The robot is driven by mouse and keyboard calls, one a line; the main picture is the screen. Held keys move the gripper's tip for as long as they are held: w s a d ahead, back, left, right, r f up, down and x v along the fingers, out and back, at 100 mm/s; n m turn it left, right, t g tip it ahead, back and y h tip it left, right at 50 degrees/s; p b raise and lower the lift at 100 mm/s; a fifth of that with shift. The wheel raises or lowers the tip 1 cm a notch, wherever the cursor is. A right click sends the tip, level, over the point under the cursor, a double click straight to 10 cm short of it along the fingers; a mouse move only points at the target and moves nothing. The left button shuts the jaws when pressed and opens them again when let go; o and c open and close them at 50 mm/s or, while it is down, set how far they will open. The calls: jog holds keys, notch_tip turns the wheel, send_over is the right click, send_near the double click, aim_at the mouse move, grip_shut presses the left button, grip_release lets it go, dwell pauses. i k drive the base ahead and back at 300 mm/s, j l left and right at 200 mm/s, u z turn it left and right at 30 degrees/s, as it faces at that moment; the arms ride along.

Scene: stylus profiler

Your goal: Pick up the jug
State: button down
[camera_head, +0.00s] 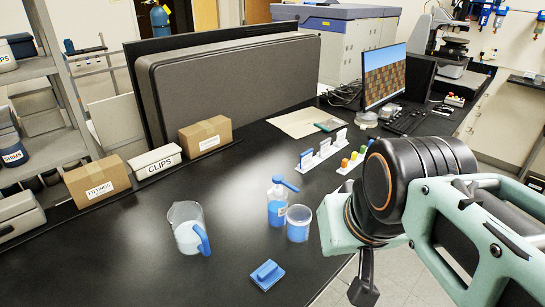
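The jug (187,230) is clear with a blue handle on its right side and a pale content or lower body. It stands upright on the black bench (180,275), left of the picture's middle. My arm comes in from the right. The dark part of my gripper (363,288) shows low in the picture, right of the jug and well apart from it. Most of the gripper is hidden behind my arm, so its fingers cannot be made out.
A blue-topped bottle (277,205), a clear cup with blue content (298,224) and a blue block (267,274) stand right of the jug. Behind it are cardboard boxes (97,181) and a CLIPS box (158,161). Racks (322,153) stand farther back.

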aim_at(186, 219)
jog(key=i+l+u, duration=0.1)
jog(key=u, duration=0.35)
jog(key=i+l+u, duration=0.2)
jog(key=u, duration=0.3)
jog(key=i+l+u, duration=0.1)
jog(key=u, duration=0.35)
jog(key=l, duration=0.1)
